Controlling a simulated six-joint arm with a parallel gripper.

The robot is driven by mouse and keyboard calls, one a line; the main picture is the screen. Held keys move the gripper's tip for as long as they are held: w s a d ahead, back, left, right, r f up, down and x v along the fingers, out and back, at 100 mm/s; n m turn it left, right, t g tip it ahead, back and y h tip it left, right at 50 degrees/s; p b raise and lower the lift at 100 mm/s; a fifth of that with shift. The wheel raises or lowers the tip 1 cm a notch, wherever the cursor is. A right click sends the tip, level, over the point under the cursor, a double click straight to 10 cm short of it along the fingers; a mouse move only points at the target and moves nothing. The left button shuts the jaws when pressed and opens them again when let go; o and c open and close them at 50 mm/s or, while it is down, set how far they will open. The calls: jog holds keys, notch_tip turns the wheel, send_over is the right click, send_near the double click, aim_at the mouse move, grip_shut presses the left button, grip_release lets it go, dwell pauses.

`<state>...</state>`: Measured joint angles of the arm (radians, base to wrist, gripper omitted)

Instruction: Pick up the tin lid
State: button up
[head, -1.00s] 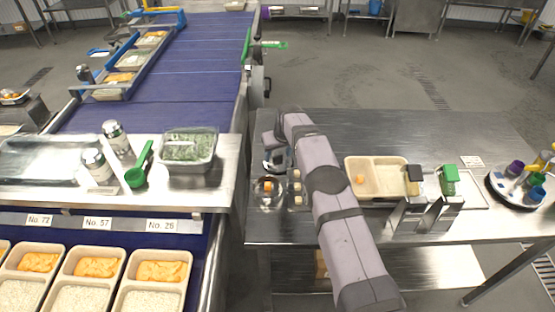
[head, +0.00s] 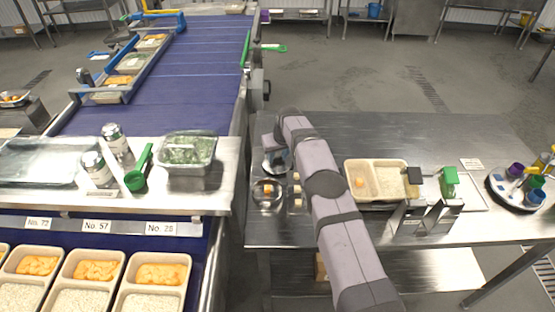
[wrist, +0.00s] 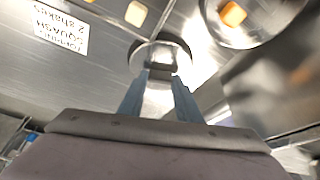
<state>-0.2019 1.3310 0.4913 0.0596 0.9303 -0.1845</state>
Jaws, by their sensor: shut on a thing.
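The tin lid (wrist: 154,47) is a round, shiny metal disc with a small raised grip in its middle. In the wrist view my gripper (wrist: 161,72) has its two fingers shut on that grip, with the disc just beyond the fingertips. In the head view the lid (head: 275,163) shows partly beneath the end of my arm, and the fingertips are hard to make out. I cannot tell whether the lid touches the table.
A round metal bowl (head: 268,201) with an orange cube stands close by. Pale cubes lie beside it. A divided tray (head: 376,193) and metal stands lie right of my arm. A printed label (wrist: 60,27) lies on the steel table. The conveyor is at the left.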

aim_at(274, 166)
notch_tip(274, 166, up, 10)
jog(key=p, duration=0.1)
jog(key=shift+f+p, duration=0.2)
jog(key=shift+p, duration=0.1)
jog(key=shift+a, duration=0.15)
jog(key=s+a+n+y+p, duration=0.1)
jog(key=s+a+p, duration=0.1)
jog(key=s, duration=1.2)
jog(key=shift+a+n+p, duration=0.35)
jog(key=shift+n+p, duration=0.05)
jog(key=shift+p, duration=0.1)
jog(key=shift+f, duration=0.15)
jog(key=shift+f+b, duration=2.3)
jog(key=shift+f, duration=0.7)
jog(key=shift+f+b, duration=0.15)
jog(key=shift+b, duration=0.3)
